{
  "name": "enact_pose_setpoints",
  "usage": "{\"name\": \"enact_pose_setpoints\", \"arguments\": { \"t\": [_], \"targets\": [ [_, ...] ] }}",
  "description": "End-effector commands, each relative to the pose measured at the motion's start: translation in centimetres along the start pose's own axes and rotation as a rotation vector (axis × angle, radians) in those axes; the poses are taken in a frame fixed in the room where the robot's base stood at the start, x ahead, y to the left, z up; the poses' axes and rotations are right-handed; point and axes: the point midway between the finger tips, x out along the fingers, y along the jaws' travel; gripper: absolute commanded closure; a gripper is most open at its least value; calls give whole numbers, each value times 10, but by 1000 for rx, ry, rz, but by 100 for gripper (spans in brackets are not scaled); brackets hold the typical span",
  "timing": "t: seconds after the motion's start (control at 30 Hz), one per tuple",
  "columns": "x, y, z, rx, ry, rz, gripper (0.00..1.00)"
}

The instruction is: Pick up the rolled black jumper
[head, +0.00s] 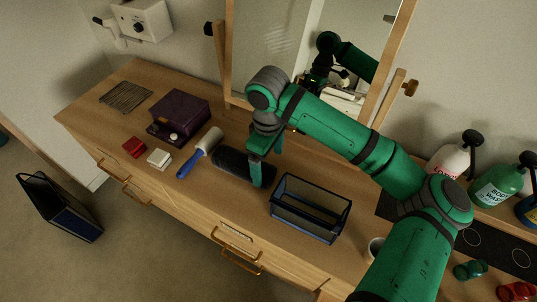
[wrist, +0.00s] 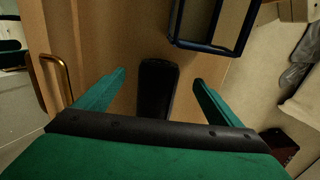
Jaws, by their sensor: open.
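A long black bundle with rounded ends, which I take for the rolled black jumper (head: 231,164), lies on the wooden dresser top between a lint roller and a wire basket. My gripper (head: 262,168) is over its right end in the head view and hides part of it. In the wrist view the black jumper (wrist: 157,92) lies lengthwise between the two spread green fingers of my gripper (wrist: 158,78), with bare wood showing on both sides. The fingers are open and hold nothing. I cannot tell their exact height over the dresser top.
The dark blue wire basket (head: 310,208) stands close to the right of my gripper. The blue-handled lint roller (head: 201,151) lies to the left, with a purple box (head: 180,115) beyond. A mirror (head: 290,50) stands behind. The dresser's front edge is near.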

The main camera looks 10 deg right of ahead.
Motion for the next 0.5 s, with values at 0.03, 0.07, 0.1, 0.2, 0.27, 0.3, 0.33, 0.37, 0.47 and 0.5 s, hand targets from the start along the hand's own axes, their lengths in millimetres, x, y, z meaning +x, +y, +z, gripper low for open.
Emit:
{"name": "enact_pose_setpoints", "arguments": {
  "t": [0.03,0.07,0.1,0.2,0.27,0.3,0.33,0.37,0.47,0.5],
  "targets": [
    [9,0,0,1,-1,-3,12],
    [14,-1,0,0,-1,-3,12],
    [21,0,0,0,0,-2,12],
    [37,0,0,0,0,-3,12],
    [46,0,0,0,-1,-1,12],
    [52,0,1,0,-1,-1,12],
    [55,0,0,0,0,-2,12],
    [59,0,0,0,0,-2,12],
    [68,0,0,0,0,-1,12],
    [70,0,0,0,0,-1,12]
  ]
}}
